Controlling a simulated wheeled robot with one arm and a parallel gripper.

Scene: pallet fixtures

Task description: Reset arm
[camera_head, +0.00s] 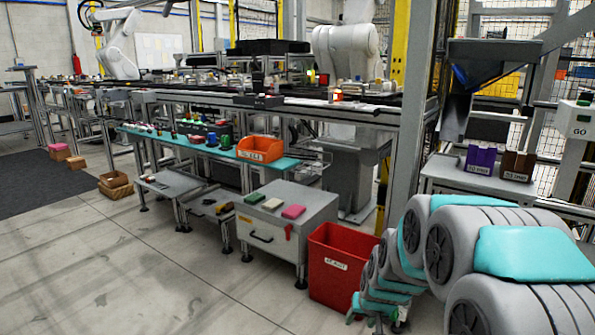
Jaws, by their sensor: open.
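My grey and teal arm (455,245) comes in from the lower right and folds down toward the floor. My gripper (376,318) is at its lower end, small and dark, close to the right front of the red bin (340,268). It is open, and I see nothing held in it. Its fingertips are small and hard to make out against the bin and floor.
A white cabinet (262,232) with coloured blocks on top stands left of the bin. A teal shelf (180,142) holds an orange tray (260,149). A grey cart (440,172) carries purple and brown boxes at right.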

